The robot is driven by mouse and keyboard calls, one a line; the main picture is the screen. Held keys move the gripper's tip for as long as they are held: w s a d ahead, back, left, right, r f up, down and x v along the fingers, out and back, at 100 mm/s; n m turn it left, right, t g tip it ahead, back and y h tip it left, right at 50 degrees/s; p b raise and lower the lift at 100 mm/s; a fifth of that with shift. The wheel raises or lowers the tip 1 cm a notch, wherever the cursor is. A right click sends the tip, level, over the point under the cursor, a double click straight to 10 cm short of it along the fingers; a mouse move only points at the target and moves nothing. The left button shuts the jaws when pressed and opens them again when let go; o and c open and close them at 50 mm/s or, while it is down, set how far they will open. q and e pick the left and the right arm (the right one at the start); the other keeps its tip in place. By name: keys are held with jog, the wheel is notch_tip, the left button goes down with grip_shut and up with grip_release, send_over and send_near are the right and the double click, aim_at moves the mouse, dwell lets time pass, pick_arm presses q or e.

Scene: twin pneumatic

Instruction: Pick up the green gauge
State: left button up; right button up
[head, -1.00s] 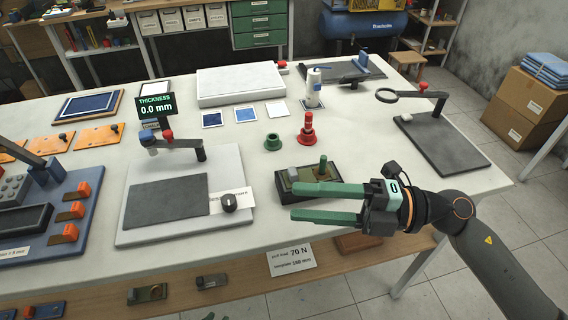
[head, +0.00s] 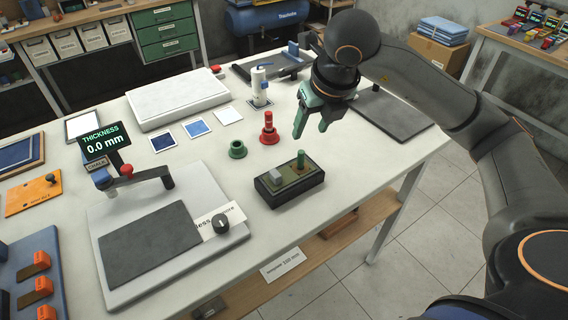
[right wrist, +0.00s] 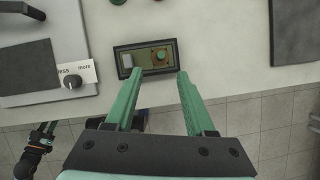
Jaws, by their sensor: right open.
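The green gauge (head: 300,160) is a small upright green peg in a dark block (head: 290,186) near the table's front edge. In the right wrist view the gauge (right wrist: 162,55) shows from above, just beyond the gap between the fingertips. My right gripper (head: 311,133) is open and empty, pointing down, above and apart from the gauge. Its green fingers also show in the right wrist view (right wrist: 159,72).
A green ring (head: 237,149) and a red gauge (head: 269,129) stand behind the block. A thickness device on a pale plate (head: 233,236) with a black knob (head: 221,223) is at left. A dark plate (head: 392,112) lies at right. Bare tabletop surrounds the block.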

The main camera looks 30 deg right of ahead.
aim_at(302, 152)
jog(key=x, duration=0.6)
jog(key=shift+d+f, duration=0.1)
jog(key=shift+f, duration=0.2)
jog(key=shift+p+x, duration=0.85)
jog(key=shift+x, duration=1.9)
jog(key=shift+s, duration=0.15)
jog(key=shift+c, duration=0.2)
grip_shut()
